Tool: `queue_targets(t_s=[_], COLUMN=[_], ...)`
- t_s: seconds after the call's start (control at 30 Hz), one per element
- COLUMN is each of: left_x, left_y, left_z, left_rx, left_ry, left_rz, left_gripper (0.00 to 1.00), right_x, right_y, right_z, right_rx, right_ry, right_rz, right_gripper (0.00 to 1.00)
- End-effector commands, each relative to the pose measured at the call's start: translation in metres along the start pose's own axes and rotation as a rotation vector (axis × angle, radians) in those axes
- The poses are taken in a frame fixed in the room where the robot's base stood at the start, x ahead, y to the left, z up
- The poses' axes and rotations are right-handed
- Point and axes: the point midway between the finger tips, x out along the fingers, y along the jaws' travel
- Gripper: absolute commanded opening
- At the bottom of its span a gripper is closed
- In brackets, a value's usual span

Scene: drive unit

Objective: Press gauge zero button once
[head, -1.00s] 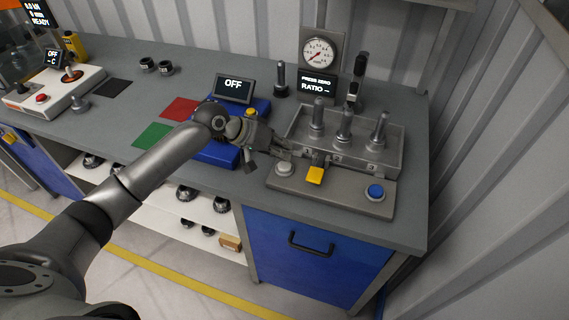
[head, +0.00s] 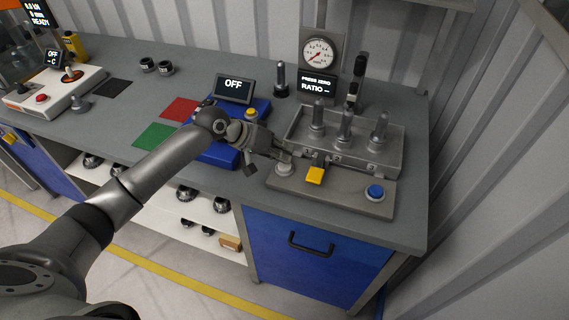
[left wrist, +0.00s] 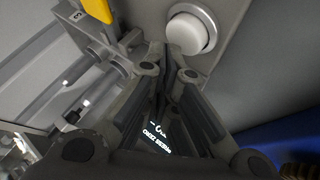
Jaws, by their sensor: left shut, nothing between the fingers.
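The gauge (head: 318,53) hangs on a panel at the back, with a display (head: 317,84) below it reading "PRESS ZERO" and "RATIO –". A grey button panel (head: 335,194) in front of the metal rack carries a white button (head: 284,168) at left and a blue button (head: 375,192) at right. No zero label is readable on either. My left gripper (head: 287,156) is shut and empty, its tips just above and behind the white button. In the left wrist view the white button (left wrist: 188,32) shows just beyond the fingertips (left wrist: 172,50); contact cannot be told. My right gripper is not in view.
The metal rack (head: 392,160) holds several upright pins behind the panel. A blue unit (head: 215,154) with an "OFF" display (head: 234,88) is at left, close to my left wrist.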

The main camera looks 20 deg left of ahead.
Motion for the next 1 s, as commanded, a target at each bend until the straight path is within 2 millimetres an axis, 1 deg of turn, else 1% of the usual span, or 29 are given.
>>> queue_targets(t_s=[1.0], left_x=[0.007], left_y=[-0.005], left_z=[0.0054], left_rx=[0.0], left_ry=[-0.001], left_rz=[0.0], left_gripper=[0.0], right_x=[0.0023], right_y=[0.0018], right_z=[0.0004], right_rx=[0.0], right_ry=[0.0], right_rz=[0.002], right_gripper=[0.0])
